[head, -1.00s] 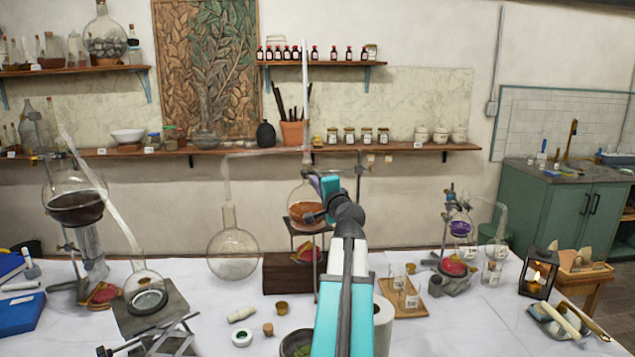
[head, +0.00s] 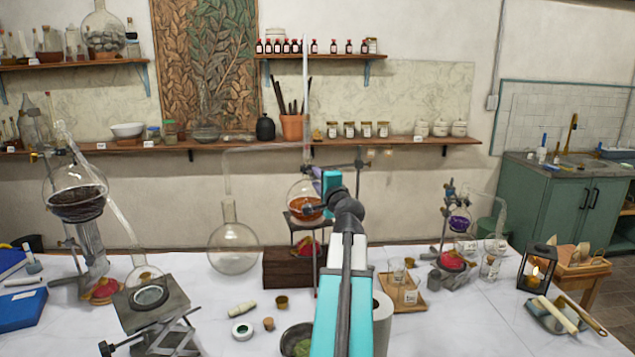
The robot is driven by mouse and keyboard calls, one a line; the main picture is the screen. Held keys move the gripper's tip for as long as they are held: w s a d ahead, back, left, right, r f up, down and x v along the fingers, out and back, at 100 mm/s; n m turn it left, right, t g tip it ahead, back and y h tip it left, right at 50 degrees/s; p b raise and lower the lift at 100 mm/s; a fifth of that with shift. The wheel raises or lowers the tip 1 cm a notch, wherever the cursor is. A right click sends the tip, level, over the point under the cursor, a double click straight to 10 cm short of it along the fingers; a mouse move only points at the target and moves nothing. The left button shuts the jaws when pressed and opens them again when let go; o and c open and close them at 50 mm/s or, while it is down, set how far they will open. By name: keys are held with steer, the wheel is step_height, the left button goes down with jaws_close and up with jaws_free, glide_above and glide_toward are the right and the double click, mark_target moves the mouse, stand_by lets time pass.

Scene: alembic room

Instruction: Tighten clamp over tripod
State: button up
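In the head view, a round flask of orange-brown liquid (head: 305,200) sits above a dark tripod (head: 307,226) at the middle of the table. A metal stand rod (head: 360,170) rises behind it, with a horizontal arm toward the flask neck. A small purple part, perhaps the clamp (head: 317,181), shows at the neck, mostly hidden by my gripper. My teal gripper (head: 328,184) reaches in from the front, right beside the flask neck. Its fingertips are hidden behind its body, so I cannot tell whether it touches the clamp or is open.
A clear round flask (head: 234,247) is left of the tripod, near a dark wooden block (head: 288,268). A lab jack (head: 155,310) stands at left front. A wooden tray with glasses (head: 408,296) and a second flask setup (head: 455,235) are at right. Corks and a bowl lie in front.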

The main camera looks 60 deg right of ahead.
steer(key=shift+a+f, duration=0.1)
steer(key=shift+s, duration=0.1)
steer(key=shift+s+a, duration=0.35)
steer(key=shift+a, duration=0.05)
steer(key=b+v, duration=1)
steer(key=v, duration=0.2)
steer(key=shift+s, duration=0.25)
stand_by(0.5)
steer(key=shift+a, duration=0.1)
steer(key=shift+r, duration=0.2)
stand_by(0.3)
